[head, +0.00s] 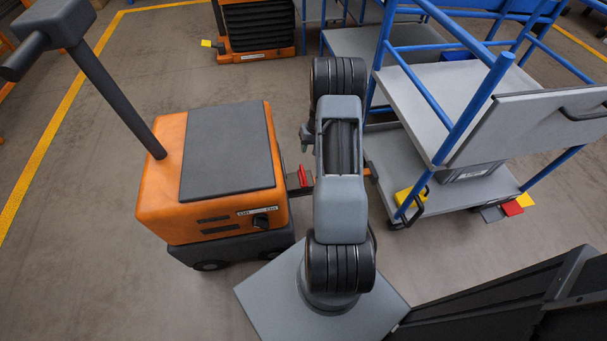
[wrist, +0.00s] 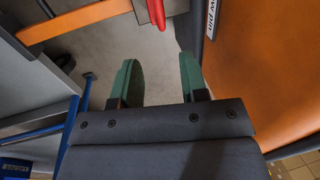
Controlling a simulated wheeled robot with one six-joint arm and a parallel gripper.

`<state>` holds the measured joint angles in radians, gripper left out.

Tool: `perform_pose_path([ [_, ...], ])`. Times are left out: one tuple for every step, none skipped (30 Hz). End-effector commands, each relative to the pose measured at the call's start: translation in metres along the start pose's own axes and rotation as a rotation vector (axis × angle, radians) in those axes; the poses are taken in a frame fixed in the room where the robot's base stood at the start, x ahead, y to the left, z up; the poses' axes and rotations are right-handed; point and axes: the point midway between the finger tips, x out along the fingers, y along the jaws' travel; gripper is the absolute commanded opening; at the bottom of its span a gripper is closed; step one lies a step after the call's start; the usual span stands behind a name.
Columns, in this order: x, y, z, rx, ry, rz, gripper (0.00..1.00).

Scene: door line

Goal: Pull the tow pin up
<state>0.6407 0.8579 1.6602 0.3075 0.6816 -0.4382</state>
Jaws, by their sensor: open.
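The orange tug (head: 220,170) stands left of my arm. A red part (head: 302,176), seemingly the tow pin's handle, stands at the hitch on the tug's right side, beside my arm. In the wrist view a red part (wrist: 157,12) shows at the top edge, cut off by the frame. It lies beyond the fingertips and apart from them. My gripper (wrist: 157,75) is open and empty, with two green fingers spread over grey floor. In the head view my arm hides most of the gripper and part of the hitch.
An orange bar (wrist: 85,22) runs from the hitch area toward the blue-railed cart (head: 450,95) on the right. The tug's orange body (wrist: 262,75) is close on the right in the wrist view. Another orange machine (head: 255,28) stands behind. Floor between is clear.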

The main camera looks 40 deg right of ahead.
Motion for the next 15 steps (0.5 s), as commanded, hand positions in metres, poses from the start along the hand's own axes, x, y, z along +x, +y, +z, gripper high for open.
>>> perform_pose_path([
  [0.011,0.002,0.001,0.002,-0.003,-0.001,0.4],
  [0.015,0.003,0.001,0.002,-0.005,-0.002,0.4],
  [0.021,0.003,0.001,0.003,-0.005,-0.002,0.4],
  [0.026,0.003,0.001,0.002,-0.004,-0.002,0.4],
  [0.032,0.003,0.001,0.003,-0.004,-0.002,0.4],
  [0.039,0.003,0.001,0.003,-0.005,-0.002,0.4],
  [0.045,0.003,0.001,0.003,-0.005,-0.003,0.4],
  [0.051,0.003,0.001,0.003,-0.005,-0.002,0.4],
  [0.06,0.003,0.001,0.002,-0.005,-0.002,0.4],
  [0.066,0.003,0.001,0.002,-0.005,-0.002,0.4],
  [0.072,0.002,0.001,0.002,-0.006,-0.002,0.4],
  [0.079,0.002,0.001,0.002,-0.006,-0.002,0.4],
  [0.084,0.002,0.001,0.002,-0.005,-0.001,0.4],
  [0.09,0.002,0.001,0.002,-0.005,-0.001,0.4],
  [0.097,0.002,0.001,0.003,-0.004,-0.002,0.4],
])
